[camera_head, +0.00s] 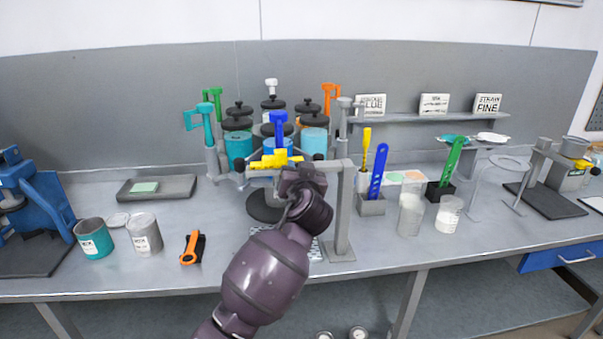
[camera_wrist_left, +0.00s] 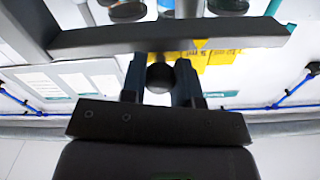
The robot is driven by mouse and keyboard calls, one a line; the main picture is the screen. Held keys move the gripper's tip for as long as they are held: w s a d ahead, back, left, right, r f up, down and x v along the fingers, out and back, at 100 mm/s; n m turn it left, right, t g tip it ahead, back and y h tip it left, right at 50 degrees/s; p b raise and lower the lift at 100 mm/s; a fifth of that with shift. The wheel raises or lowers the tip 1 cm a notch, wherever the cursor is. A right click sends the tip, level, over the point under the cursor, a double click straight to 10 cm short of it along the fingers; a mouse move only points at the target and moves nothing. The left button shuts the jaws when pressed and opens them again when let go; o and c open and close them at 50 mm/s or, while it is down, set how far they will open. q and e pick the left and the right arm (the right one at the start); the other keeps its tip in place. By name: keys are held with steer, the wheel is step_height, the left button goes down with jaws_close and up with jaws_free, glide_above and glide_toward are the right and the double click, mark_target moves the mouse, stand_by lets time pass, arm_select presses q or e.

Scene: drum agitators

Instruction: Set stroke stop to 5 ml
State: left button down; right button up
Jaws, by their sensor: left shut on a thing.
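My left gripper (camera_head: 297,175) is in front of the can dispenser at the middle of the bench, beside a grey post with a crossbar (camera_head: 335,163). In the left wrist view the gripper (camera_wrist_left: 160,82) is shut on a dark round knob (camera_wrist_left: 160,74), just below a grey bar (camera_wrist_left: 100,40). A yellow part (camera_head: 275,159) lies behind the gripper in the head view, and yellow also shows in the wrist view (camera_wrist_left: 218,55). My arm and gripper hide part of the dispenser's front. My right gripper is not in view.
Cans with black lids (camera_head: 238,123) and coloured pump handles stand around the dispenser. A blue press (camera_head: 35,205), two open cans and an orange-handled tool (camera_head: 191,247) are at the left. Spatula holders and plastic beakers (camera_head: 411,213) stand at the right.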

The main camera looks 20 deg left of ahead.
arm_select(q)
steer(key=shift+a+f, duration=0.1)
steer(key=shift+a, duration=0.05)
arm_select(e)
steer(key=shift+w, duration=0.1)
arm_select(q)
steer(key=c, duration=1.2)
jaws_free()
steer(key=o, duration=0.3)
steer(key=shift+s+a, duration=0.15)
steer(key=shift+o, duration=0.2)
steer(key=b+v, duration=0.1)
steer(key=v, duration=0.9)
steer(key=shift+s+d+b, duration=0.25)
steer(key=shift+s+b, duration=0.1)
steer(key=shift+b, duration=0.05)
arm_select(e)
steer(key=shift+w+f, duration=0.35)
